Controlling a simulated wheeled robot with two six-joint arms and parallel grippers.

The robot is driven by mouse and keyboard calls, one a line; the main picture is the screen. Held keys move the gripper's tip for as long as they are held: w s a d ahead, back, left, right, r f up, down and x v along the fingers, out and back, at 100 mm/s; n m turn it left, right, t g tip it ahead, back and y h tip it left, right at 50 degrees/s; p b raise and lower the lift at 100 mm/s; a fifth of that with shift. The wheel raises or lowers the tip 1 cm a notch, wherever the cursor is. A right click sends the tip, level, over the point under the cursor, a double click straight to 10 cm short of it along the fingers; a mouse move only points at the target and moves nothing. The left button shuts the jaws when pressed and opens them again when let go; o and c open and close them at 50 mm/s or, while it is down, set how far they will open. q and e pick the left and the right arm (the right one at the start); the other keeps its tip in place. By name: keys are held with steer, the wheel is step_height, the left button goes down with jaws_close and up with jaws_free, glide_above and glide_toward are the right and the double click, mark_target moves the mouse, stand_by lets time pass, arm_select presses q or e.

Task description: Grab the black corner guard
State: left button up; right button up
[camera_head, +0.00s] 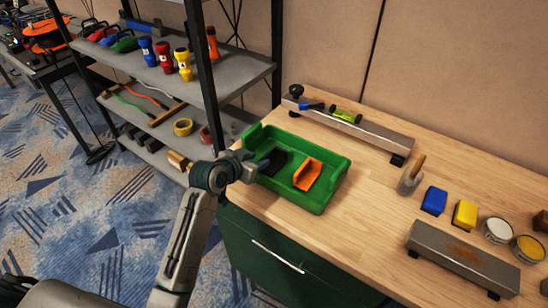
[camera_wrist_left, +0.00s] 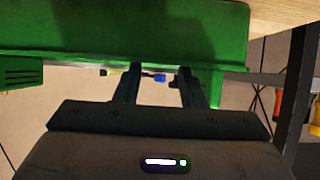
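The green tray (camera_head: 322,205) sits on the wooden bench. A dark shape that looks like the black corner guard (camera_head: 275,160) is in its left part, beside an orange corner guard (camera_head: 307,174). My left gripper (camera_head: 256,167) is at the tray's left side, close to the dark shape; contact is unclear. In the left wrist view its two dark fingers (camera_wrist_left: 158,88) stand apart with a gap between them, and the green tray (camera_wrist_left: 120,35) crosses the top. I cannot make out the black guard there. My right gripper is not in view.
A long grey bar (camera_head: 370,130) with a green level (camera_head: 346,116) lies behind the tray. Blue (camera_head: 434,201) and yellow (camera_head: 465,214) blocks, tins and another grey bar (camera_head: 462,258) are to the right. A shelf rack (camera_head: 228,82) stands left. Bench beside the tray's right is clear.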

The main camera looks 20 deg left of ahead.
mark_target(266, 156)
arm_select(q)
steer(key=shift+p+x, duration=0.7)
steer(key=shift+x, duration=2.8)
steer(key=shift+w+a+r, duration=0.1)
steer(key=shift+w, duration=0.05)
steer(key=shift+c, duration=0.2)
jaws_close()
